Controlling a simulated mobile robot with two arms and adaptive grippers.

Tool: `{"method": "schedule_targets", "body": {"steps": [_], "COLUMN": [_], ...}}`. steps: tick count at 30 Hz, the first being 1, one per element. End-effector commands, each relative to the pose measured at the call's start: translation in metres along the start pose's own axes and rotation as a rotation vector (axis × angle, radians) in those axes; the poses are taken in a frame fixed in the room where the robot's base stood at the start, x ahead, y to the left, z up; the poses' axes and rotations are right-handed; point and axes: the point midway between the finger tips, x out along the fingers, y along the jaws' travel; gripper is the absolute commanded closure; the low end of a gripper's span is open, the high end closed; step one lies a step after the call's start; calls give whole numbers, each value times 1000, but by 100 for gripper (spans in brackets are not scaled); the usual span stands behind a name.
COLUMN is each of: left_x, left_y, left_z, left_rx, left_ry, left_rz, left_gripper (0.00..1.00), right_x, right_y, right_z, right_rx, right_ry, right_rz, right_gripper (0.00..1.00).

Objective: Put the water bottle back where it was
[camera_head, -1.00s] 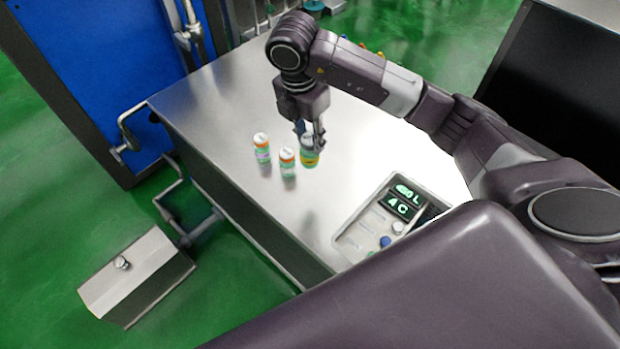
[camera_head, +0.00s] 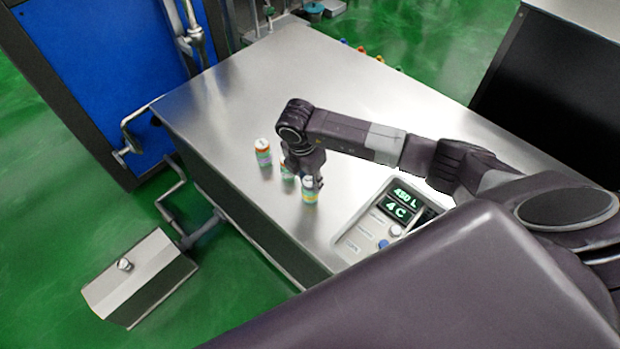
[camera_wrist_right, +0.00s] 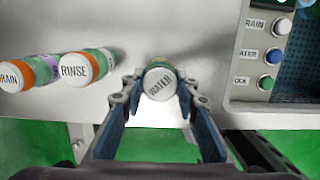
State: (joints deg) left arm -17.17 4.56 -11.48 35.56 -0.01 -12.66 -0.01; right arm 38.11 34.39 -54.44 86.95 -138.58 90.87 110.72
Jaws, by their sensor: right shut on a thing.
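The water bottle has a white cap reading WATER and shows between my right fingers in the right wrist view (camera_wrist_right: 160,82). In the head view the water bottle (camera_head: 310,194) is upright at the near end of a row of bottles. My right gripper (camera_head: 308,178) is shut on it from above. I cannot tell whether its base touches the steel top. The orange-capped RINSE bottle (camera_wrist_right: 75,69) stands just left of it, partly hidden by my gripper in the head view. Another orange-capped bottle (camera_head: 263,153) stands farther left. My left gripper is not in view.
A control panel (camera_head: 352,245) with a green display and buttons lies right of the bottles on the steel counter (camera_head: 235,95). The counter's near edge runs close below the bottles. A grey box (camera_head: 140,275) stands on the green floor.

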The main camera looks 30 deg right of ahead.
Motion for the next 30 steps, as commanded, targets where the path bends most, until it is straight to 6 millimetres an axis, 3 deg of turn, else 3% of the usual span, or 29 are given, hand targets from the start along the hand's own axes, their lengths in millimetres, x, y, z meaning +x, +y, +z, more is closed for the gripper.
{"method": "schedule_targets", "body": {"steps": [7,8,12,24,30], "left_x": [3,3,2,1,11], "left_y": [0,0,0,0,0], "left_z": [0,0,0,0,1], "left_rx": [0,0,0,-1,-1], "left_ry": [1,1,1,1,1], "left_rz": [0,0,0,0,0], "left_gripper": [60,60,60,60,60], "right_x": [3,3,2,-4,-39], "right_y": [0,0,0,1,2], "right_z": [-1,-1,-1,0,0], "right_rx": [0,0,0,-1,-2], "right_ry": [1,1,1,1,1], "right_rz": [0,0,0,3,6], "right_gripper": [100,71,55,54,54]}}
